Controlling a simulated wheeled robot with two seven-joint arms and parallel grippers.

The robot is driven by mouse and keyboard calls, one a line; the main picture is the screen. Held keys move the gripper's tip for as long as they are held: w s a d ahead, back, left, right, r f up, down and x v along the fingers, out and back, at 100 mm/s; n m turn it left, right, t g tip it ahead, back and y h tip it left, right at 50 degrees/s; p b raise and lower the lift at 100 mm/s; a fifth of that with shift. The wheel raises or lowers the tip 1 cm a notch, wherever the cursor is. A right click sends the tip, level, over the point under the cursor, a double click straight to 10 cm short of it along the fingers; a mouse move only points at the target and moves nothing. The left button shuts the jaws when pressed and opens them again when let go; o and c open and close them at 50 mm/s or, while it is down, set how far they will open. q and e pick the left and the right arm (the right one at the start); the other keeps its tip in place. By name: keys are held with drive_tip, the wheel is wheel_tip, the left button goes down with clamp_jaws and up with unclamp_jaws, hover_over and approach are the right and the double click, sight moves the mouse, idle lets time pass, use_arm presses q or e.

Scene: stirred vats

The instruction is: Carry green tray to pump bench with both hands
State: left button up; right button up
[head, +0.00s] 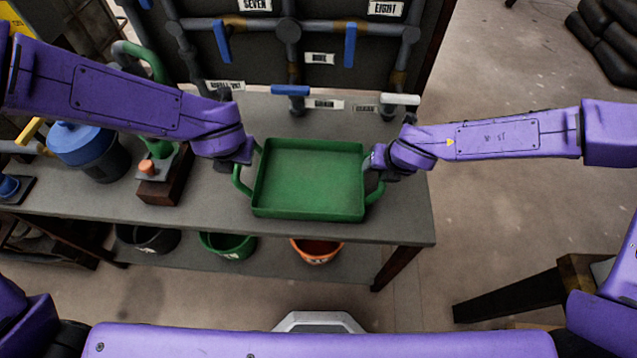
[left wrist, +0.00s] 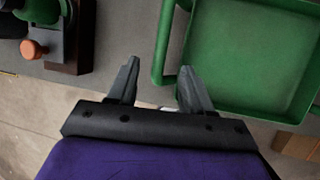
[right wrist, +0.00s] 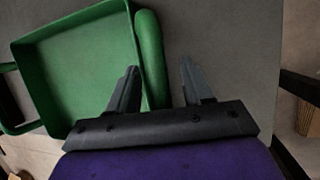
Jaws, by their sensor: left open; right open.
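The green tray (head: 308,178) is empty and rests on the grey bench (head: 215,205), with a loop handle on its left and right sides. My left gripper (head: 246,172) is at the left handle; in the left wrist view its open fingers (left wrist: 158,85) point towards the handle (left wrist: 162,50), which is in front of them. My right gripper (head: 374,172) is at the right handle; in the right wrist view its open fingers (right wrist: 158,85) stand on either side of the handle (right wrist: 150,60). Neither gripper is closed on the tray.
A dark block with a green pump-like part and orange knob (head: 147,167) and a blue-lidded pot (head: 85,145) stand left on the bench. Pipes with blue and white valve handles (head: 291,91) rise behind. Buckets, including an orange one (head: 316,250), sit on the shelf below.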

drive_tip(key=shift+r, duration=0.2)
use_arm(q)
drive_tip(key=v, duration=0.2)
drive_tip(key=shift+s+r, duration=0.1)
drive_tip(key=shift+r, duration=0.15)
use_arm(e)
drive_tip(key=v, duration=1.1)
drive_tip(key=shift+s+r, duration=0.25)
drive_tip(key=shift+d, duration=0.1)
